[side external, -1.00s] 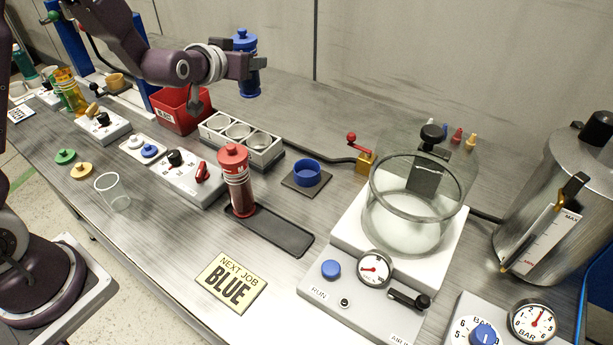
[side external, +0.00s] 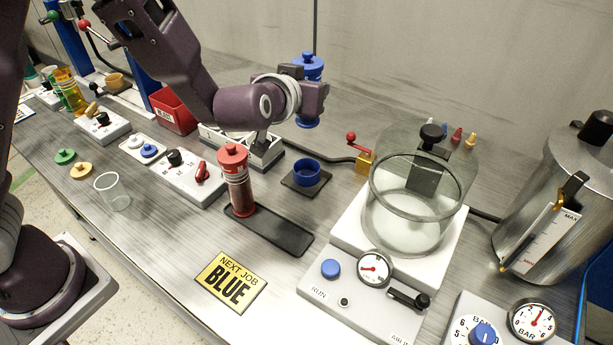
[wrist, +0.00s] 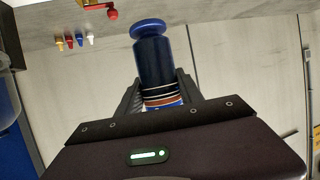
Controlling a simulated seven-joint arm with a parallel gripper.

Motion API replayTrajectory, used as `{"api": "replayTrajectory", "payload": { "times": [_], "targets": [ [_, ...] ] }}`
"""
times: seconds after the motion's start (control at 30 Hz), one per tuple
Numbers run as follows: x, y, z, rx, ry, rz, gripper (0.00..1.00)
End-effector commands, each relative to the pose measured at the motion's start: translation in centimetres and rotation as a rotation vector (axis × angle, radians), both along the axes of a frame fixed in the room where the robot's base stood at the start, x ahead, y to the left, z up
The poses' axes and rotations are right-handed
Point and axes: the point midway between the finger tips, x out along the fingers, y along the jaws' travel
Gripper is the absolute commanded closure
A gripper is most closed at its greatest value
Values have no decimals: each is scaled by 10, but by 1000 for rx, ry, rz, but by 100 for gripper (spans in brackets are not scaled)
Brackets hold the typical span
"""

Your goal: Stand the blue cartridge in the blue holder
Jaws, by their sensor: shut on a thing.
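The blue cartridge (side external: 308,92) is upright in the side view, held up in the air. My gripper (side external: 312,98) is shut on its middle, with the blue cap above and the blue base below. In the wrist view the cartridge (wrist: 154,65) stands between the two dark fingers, with pale and orange bands near the jaws. The blue holder (side external: 306,170) is a short open ring on a dark square plate on the bench. It looks empty. The cartridge is apart from the holder, above and behind it in the side view.
A red cartridge (side external: 236,180) stands on a dark tray (side external: 280,236) left of the holder. A glass chamber on a white base (side external: 345,240) stands to the right. A brass valve with a red lever (side external: 364,158) is close behind. My arm partly hides the white three-hole rack (side external: 262,156).

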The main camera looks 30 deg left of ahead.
Motion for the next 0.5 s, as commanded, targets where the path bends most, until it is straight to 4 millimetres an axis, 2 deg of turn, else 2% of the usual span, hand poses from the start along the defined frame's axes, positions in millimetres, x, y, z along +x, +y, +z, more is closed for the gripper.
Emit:
{"api": "replayTrajectory", "payload": {
  "times": [0.5],
  "targets": [
    [0, 3, -63, 2, 5, 3, 100]
  ]
}}
